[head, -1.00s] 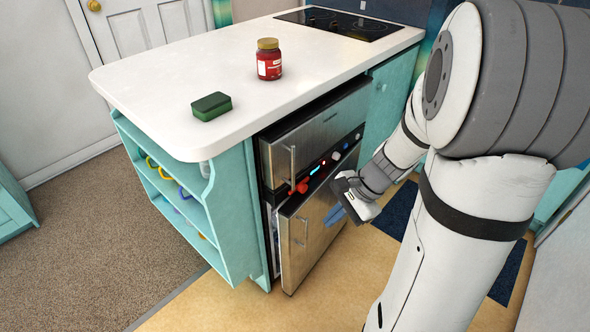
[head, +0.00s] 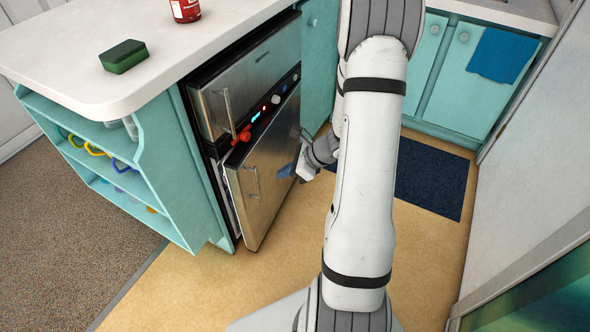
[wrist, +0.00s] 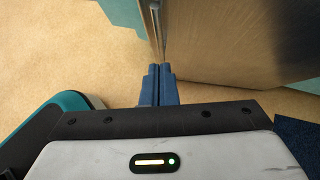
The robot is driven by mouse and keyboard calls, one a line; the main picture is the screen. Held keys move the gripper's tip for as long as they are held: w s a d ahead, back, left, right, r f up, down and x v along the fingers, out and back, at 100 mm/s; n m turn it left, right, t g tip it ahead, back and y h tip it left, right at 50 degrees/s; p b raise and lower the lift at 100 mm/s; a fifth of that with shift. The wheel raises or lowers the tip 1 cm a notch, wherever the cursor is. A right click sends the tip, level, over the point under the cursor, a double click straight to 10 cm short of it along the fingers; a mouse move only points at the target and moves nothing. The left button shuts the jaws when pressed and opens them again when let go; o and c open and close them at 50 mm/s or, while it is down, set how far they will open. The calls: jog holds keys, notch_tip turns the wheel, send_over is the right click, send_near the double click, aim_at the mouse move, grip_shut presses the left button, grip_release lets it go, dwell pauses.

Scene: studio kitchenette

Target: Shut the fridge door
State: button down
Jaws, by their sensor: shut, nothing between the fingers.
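The fridge door (head: 262,170) is the lower steel door in the island, with a vertical bar handle (head: 251,184). It stands ajar, with a gap along its left edge. My gripper (head: 288,170) is shut and empty, at the outer face of the door, to the right of the handle. In the wrist view the blue fingertips (wrist: 158,70) are together close to a steel edge of the door (wrist: 230,45). I cannot tell whether they touch it.
The white counter (head: 60,60) holds a green sponge (head: 123,56) and a red jar (head: 185,10). A dark blue mat (head: 430,180) lies at right; floor before the door is clear.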

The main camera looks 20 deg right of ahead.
jog(key=w+a, duration=0.1)
jog(key=a, duration=0.1)
jog(key=w+a+f, duration=0.1)
jog(key=w+a, duration=0.1)
jog(key=shift+b, duration=0.4)
